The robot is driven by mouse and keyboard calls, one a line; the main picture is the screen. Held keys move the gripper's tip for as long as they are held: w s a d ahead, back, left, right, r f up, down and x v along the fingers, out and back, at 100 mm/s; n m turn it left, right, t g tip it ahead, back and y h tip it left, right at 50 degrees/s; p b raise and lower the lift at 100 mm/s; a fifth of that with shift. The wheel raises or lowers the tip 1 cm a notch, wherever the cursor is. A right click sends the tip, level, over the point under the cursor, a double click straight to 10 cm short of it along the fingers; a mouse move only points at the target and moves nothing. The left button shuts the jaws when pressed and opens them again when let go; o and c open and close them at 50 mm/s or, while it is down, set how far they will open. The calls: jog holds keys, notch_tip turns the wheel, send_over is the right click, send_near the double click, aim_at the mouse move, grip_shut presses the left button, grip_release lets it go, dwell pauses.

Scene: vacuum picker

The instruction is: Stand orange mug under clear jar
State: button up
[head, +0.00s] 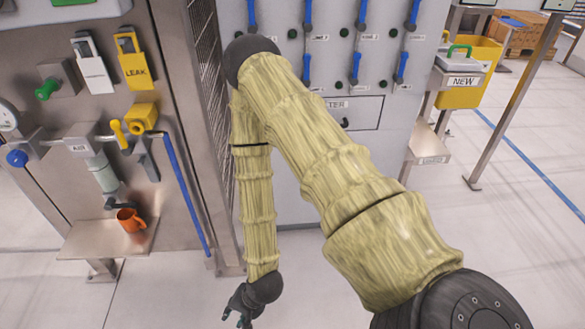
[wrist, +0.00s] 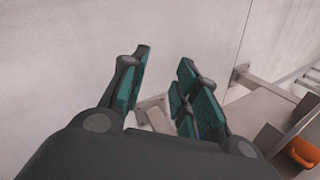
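The orange mug (head: 131,221) stands on a small metal shelf (head: 85,240), below and to the right of the clear jar (head: 103,174) in the head view. The jar hangs under a grey block on the steel panel, with a dark fitting beneath it. In the wrist view, part of the orange mug (wrist: 305,151) shows at the lower right edge. My gripper (head: 240,318) hangs low at the bottom of the head view, to the right of the shelf and well apart from the mug. In the wrist view my gripper (wrist: 160,82) is open, with nothing between its green-padded fingers.
A grey cabinet (head: 335,80) stands behind my arm. The floor (head: 175,300) around my gripper looks clear.

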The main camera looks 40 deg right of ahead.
jog(key=s+d+f+n+g+h, duration=0.1)
jog(key=s+d+n, duration=0.3)
jog(key=s, duration=0.3)
jog(key=s+d+f+n+g+h, duration=0.1)
jog(key=s+d+n+g+h, duration=0.1)
jog(key=s+d+n, duration=0.2)
jog(key=s+n, duration=0.3)
jog(key=shift+s+d+f+g+h, duration=0.25)
jog(key=shift+g+h, duration=0.05)
dwell(0.4)
